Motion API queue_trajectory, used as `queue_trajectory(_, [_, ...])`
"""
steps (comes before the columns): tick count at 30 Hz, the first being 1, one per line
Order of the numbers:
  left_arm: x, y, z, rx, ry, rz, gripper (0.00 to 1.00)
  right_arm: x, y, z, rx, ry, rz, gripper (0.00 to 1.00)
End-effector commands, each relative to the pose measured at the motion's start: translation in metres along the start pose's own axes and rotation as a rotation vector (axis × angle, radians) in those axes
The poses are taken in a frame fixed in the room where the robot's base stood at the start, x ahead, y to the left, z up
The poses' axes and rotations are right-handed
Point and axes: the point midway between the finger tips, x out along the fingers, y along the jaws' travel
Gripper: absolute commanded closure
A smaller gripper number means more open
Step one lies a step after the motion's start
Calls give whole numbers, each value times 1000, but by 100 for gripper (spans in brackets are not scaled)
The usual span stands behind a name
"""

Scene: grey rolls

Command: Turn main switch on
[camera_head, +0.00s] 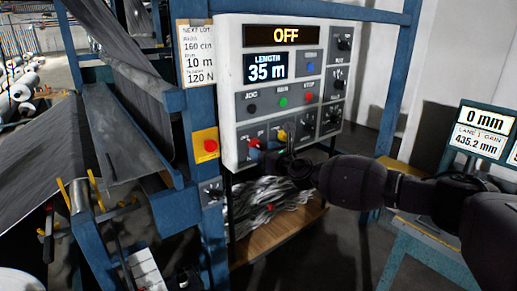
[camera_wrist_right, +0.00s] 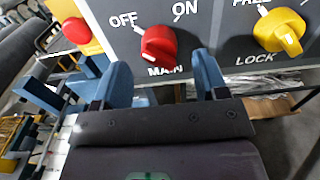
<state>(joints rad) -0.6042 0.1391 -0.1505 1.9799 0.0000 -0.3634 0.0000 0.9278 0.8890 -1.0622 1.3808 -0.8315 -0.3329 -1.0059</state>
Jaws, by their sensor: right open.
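The main switch is a red rotary knob (camera_wrist_right: 158,45) on the grey panel, with OFF to its upper left, ON to its upper right and MAIN below. Its white mark points toward OFF. It also shows at the lower left of the control panel (camera_head: 233,110) in the head view, partly hidden by my gripper. The panel's top display (camera_head: 286,36) reads OFF. My right gripper (camera_wrist_right: 162,76) is open, its two blue fingers apart below and either side of the red knob; whether they touch it I cannot tell. My left gripper is not in view.
A yellow FREE/LOCK knob (camera_wrist_right: 280,32) sits right of the main switch. A red button on a yellow box (camera_head: 207,145) is left of the panel. JOG, RUN and STOP buttons are above. Blue frame posts stand around the panel; a wooden shelf (camera_head: 270,240) is below.

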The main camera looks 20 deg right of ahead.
Motion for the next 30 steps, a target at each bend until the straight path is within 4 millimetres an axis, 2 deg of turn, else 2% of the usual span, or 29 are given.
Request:
queue_trajectory(3, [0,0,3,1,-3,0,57,14,1,0,0,-2,0,34])
queue_trajectory(9, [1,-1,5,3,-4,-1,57,27,0,0,1,-1,0,34])
queue_trajectory(20, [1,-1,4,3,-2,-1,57,30,0,0,1,0,0,34])
queue_trajectory(23, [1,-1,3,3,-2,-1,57,29,0,0,1,0,0,46])
queue_trajectory(30, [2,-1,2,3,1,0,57,29,0,0,1,0,0,83])
